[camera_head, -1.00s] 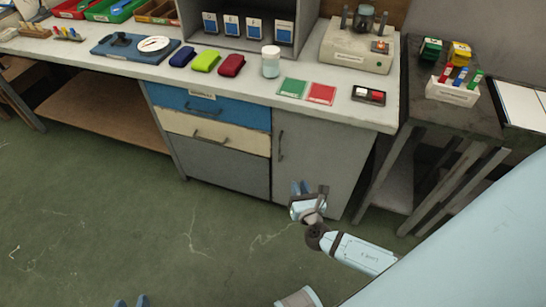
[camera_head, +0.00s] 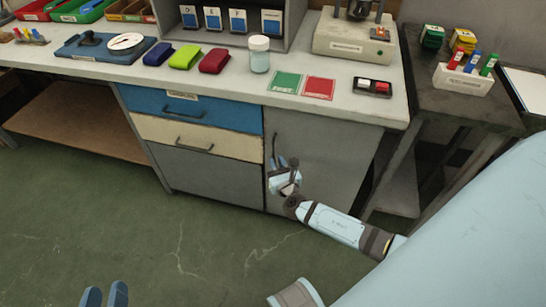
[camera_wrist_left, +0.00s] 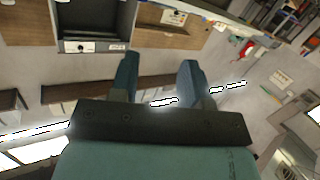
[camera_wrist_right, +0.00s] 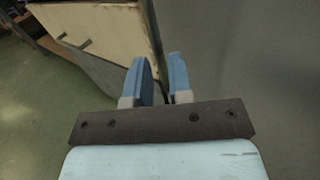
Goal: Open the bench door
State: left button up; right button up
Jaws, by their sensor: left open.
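The bench door (camera_head: 318,155) is the plain grey panel at the right of the bench front; it looks closed. Its dark upright handle (camera_head: 274,146) is near its left edge. My right gripper (camera_head: 277,162) is at the handle's lower end, in front of the door. In the right wrist view its blue fingers (camera_wrist_right: 162,80) stand a narrow gap apart, with a dark upright strip running down between them. Whether they grip the handle is unclear. My left gripper (camera_head: 104,294) is open and empty, low at the left; its spread fingers show in the left wrist view (camera_wrist_left: 158,78).
Left of the door are a blue drawer (camera_head: 190,108), a cream drawer (camera_head: 195,138) and a grey panel (camera_head: 210,175). Small items stand on the benchtop (camera_head: 230,90). A dark side table (camera_head: 440,110) is right of the bench. The green floor in front is clear.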

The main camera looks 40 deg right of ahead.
aim_at(273, 155)
jog(key=x, duration=0.3)
jog(key=shift+w+d, duration=0.1)
jog(key=shift+w, duration=0.25)
pick_arm(q)
jog(key=shift+w+d+r+t+h, duration=0.1)
jog(key=shift+d+r+t+h, duration=0.05)
jog(key=shift+r, duration=0.2)
jog(key=shift+w+d+r+t+h, duration=0.1)
jog(key=shift+r+t+h, duration=0.05)
jog(key=shift+r, duration=0.2)
